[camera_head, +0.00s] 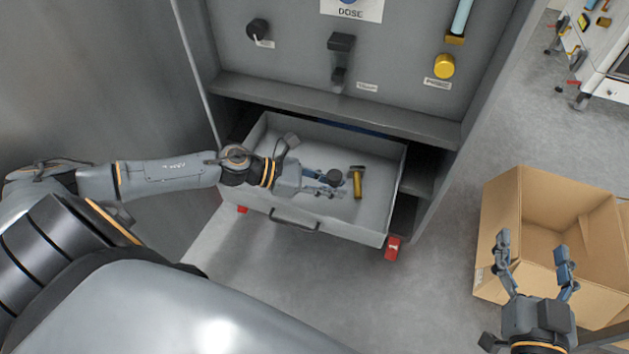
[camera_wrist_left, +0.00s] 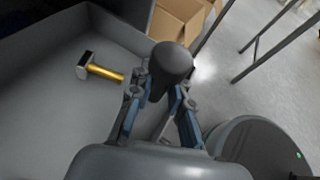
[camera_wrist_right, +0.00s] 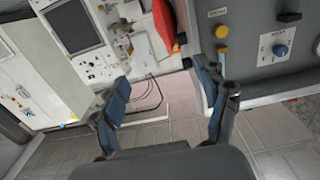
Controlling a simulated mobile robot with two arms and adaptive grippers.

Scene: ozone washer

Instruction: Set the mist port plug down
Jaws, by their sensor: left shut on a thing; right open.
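The mist port plug, a dark rounded knob (camera_wrist_left: 172,62), is held between the fingertips of my left gripper (camera_wrist_left: 165,95) in the left wrist view. In the head view the plug (camera_head: 334,177) and my left gripper (camera_head: 330,182) are over the inside of the open grey drawer (camera_head: 280,140). The gripper is shut on the plug; whether the plug touches the drawer floor I cannot tell. My right gripper (camera_head: 533,255) is open and empty, in front of the cardboard box at the right.
A yellow-handled hammer (camera_head: 357,182) lies in the drawer, right of the plug. A cardboard box (camera_head: 500,215) stands open on the floor at the right. The machine panel (camera_head: 300,65) with knobs rises above the drawer. The drawer's front right area looks clear.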

